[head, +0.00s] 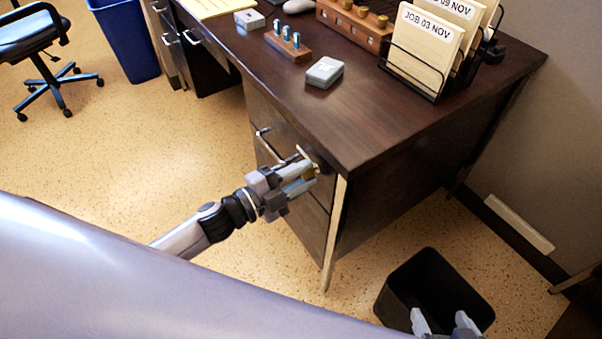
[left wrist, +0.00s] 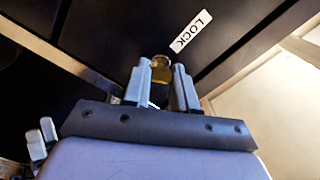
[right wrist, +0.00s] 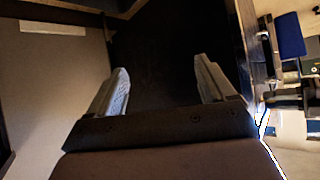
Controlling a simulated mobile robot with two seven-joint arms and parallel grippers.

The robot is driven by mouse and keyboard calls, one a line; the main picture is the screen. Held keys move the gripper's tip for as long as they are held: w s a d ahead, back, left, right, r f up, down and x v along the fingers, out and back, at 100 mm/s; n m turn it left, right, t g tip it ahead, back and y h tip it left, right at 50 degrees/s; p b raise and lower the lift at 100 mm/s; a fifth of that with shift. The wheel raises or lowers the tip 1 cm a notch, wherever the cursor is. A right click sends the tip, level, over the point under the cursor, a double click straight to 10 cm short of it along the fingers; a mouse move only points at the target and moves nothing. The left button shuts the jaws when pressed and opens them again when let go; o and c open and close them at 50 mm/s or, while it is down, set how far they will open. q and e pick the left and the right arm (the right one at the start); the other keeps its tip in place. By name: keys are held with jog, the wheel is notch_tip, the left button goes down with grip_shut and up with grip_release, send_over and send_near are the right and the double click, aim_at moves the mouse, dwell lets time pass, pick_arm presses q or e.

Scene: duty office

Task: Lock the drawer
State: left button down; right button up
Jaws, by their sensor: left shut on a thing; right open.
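The dark desk's right pedestal has drawer fronts (head: 262,112) with metal pull handles. A small brass lock piece (left wrist: 161,66) sits on the drawer front, beside a white label reading LOCK (left wrist: 191,31). In the head view the brass piece (head: 312,169) shows at the pedestal's right edge. My left gripper (head: 306,174) is at the drawer front, its fingers (left wrist: 162,80) shut on the brass piece. Whether it is a knob or a key head, I cannot tell. My right gripper (head: 447,322) is open and empty, above a black bin and away from the desk.
The black waste bin (head: 410,285) stands on the floor right of the desk. On the desktop (head: 375,120) are a file rack (head: 410,80), a grey box (head: 324,72), and a wooden block with blue pegs (head: 288,48). A blue bin (head: 128,40) and chair (head: 30,35) are further left.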

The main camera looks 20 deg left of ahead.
pick_arm(q)
jog(key=shift+m+b, duration=0.4)
jog(key=shift+m, duration=2.5)
pick_arm(e)
jog(key=shift+w+a+r, duration=0.25)
jog(key=shift+w+r, duration=0.1)
jog(key=shift+w, duration=0.15)
jog(key=shift+a, duration=0.1)
jog(key=shift+f, duration=0.1)
pick_arm(q)
jog(key=c, duration=0.9)
grip_release()
pick_arm(e)
jog(key=shift+s+f, duration=0.1)
jog(key=shift+s, duration=0.1)
pick_arm(q)
jog(key=v, duration=0.7)
pick_arm(e)
jog(key=shift+s+f, duration=0.1)
